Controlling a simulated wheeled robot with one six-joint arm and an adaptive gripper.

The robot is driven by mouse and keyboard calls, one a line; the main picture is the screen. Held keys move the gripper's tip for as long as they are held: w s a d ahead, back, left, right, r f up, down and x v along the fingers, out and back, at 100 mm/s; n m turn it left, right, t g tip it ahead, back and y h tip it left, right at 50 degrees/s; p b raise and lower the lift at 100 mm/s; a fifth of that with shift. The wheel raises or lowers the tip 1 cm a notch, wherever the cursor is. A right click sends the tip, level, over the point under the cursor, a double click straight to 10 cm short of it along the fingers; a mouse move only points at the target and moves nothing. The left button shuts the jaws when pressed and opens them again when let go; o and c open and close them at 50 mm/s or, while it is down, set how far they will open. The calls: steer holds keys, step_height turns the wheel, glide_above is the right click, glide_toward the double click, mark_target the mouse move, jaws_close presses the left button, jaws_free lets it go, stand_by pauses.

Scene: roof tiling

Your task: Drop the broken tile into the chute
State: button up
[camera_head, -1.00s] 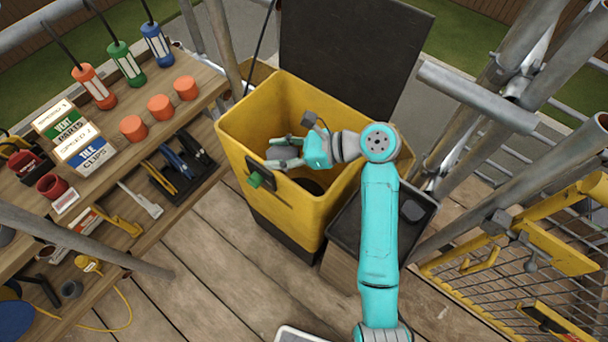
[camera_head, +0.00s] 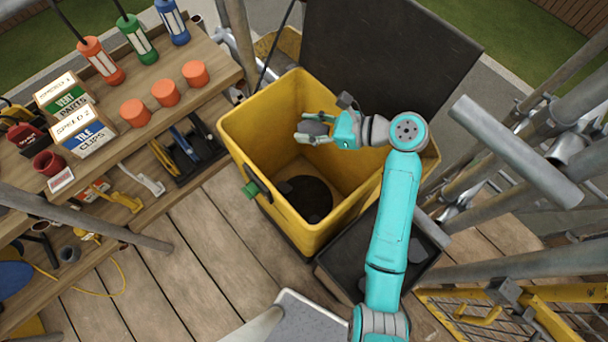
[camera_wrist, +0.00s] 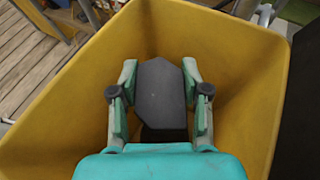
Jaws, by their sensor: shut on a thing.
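The broken tile is a dark grey slab with angled corners (camera_wrist: 162,92). It is between the two fingers of my gripper (camera_wrist: 160,95) in the wrist view, and the gripper is shut on it. In the head view the tile (camera_head: 315,128) shows small between the fingertips of my gripper (camera_head: 314,131). The chute is a yellow, open-topped bin (camera_head: 262,118) with a dark round opening (camera_head: 306,196) at its bottom. My gripper holds the tile over the mouth of the chute, within its rim, left of my wrist and towards the back wall.
A dark lid (camera_head: 385,55) stands open behind the chute. A wooden shelf (camera_head: 215,75) with orange cups and tools is at left. Scaffold pipes (camera_head: 515,150) are at right. A dark box (camera_head: 350,268) stands near the chute.

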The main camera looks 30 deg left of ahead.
steer(key=shift+f, duration=1.1)
steer(key=o, duration=1.3)
steer(key=shift+o, duration=0.2)
steer(key=v, duration=0.7)
steer(key=shift+d, duration=0.25)
